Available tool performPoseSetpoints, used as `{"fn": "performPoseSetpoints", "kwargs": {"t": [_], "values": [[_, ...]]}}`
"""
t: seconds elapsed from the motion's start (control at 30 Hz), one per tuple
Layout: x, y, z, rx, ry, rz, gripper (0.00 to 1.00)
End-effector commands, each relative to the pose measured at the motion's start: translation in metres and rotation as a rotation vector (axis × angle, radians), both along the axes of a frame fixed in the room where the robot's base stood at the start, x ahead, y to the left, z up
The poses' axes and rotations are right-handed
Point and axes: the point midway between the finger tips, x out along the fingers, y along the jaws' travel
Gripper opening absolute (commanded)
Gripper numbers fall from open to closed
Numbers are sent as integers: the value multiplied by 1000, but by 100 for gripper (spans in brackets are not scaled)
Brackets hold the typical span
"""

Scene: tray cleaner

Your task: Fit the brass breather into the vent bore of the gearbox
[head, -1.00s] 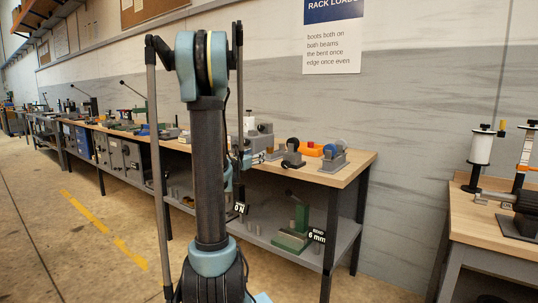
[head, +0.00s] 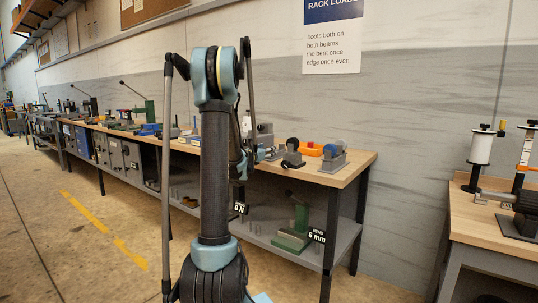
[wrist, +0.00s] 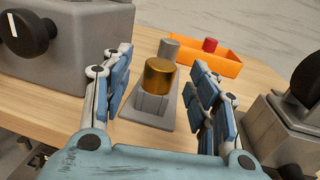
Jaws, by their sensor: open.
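A brass cylinder (wrist: 159,78), which looks like the breather, stands upright in a grey holder (wrist: 146,116) on the wooden bench in the wrist view. My gripper (wrist: 163,60) is open, with one blue-padded finger to the left of the brass piece and one to the right. I see a gap on both sides, and the gripper holds nothing. A grey housing (wrist: 62,40) with a black knob stands at the left; I cannot tell whether it is the gearbox. No vent bore can be made out. In the head view my arm hides the brass piece.
A grey block with a black wheel (wrist: 285,125) is close by the right finger. A bench (head: 345,172) runs along the wall.

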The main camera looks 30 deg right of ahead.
Motion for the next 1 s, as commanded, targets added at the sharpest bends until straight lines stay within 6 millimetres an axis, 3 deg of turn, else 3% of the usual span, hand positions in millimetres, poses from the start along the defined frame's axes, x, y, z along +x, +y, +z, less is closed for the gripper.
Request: {"fn": "performPoseSetpoints", "kwargs": {"t": [0.23,0.5,0.73,1.0], "values": [[18,-29,3,0,0,-1,54],[21,-32,3,-1,-1,1,54],[21,-32,3,-1,-1,0,5],[21,-32,3,0,0,0,5]]}}
